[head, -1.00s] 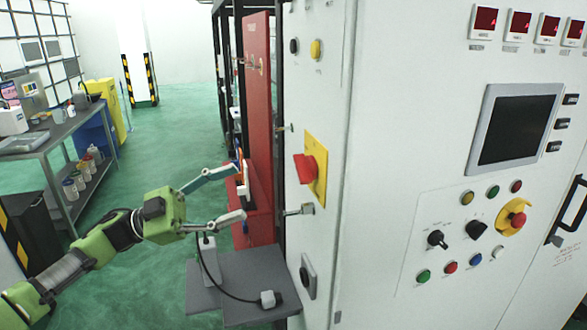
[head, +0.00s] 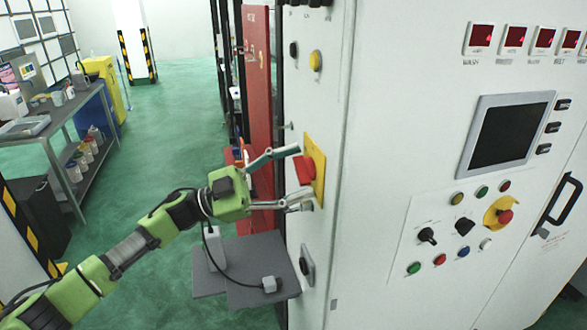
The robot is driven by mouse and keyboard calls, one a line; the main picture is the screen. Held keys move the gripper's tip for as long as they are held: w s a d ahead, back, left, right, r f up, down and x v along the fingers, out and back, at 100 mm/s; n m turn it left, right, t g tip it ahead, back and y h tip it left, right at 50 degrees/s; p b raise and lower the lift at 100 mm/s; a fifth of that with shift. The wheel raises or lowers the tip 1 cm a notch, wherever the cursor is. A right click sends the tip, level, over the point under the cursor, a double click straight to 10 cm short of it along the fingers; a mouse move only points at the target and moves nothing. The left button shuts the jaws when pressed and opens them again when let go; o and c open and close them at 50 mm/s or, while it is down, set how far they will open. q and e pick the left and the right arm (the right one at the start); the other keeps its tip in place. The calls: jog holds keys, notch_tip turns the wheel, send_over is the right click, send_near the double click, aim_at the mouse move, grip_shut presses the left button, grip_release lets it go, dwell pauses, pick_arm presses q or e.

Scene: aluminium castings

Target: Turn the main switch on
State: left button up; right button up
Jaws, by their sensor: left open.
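The main switch (head: 307,170) is a red handle on a yellow plate (head: 318,160), fixed to the narrow left side of the white cabinet. My left gripper (head: 303,178) is open at the switch. One finger is at the top of the red handle and the other is below it, near the lower edge of the yellow plate. The fingers partly cover the handle, and I cannot tell whether they touch it. My right gripper is not in view.
The cabinet front holds a dark screen (head: 503,135), several buttons and a yellow-ringed red emergency button (head: 505,216). A grey shelf (head: 238,262) with a cabled device stands below my left gripper. A metal bench (head: 55,135) is at the left. Green floor lies open between.

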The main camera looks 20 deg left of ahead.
pick_arm(q)
jog(key=c, duration=1.1)
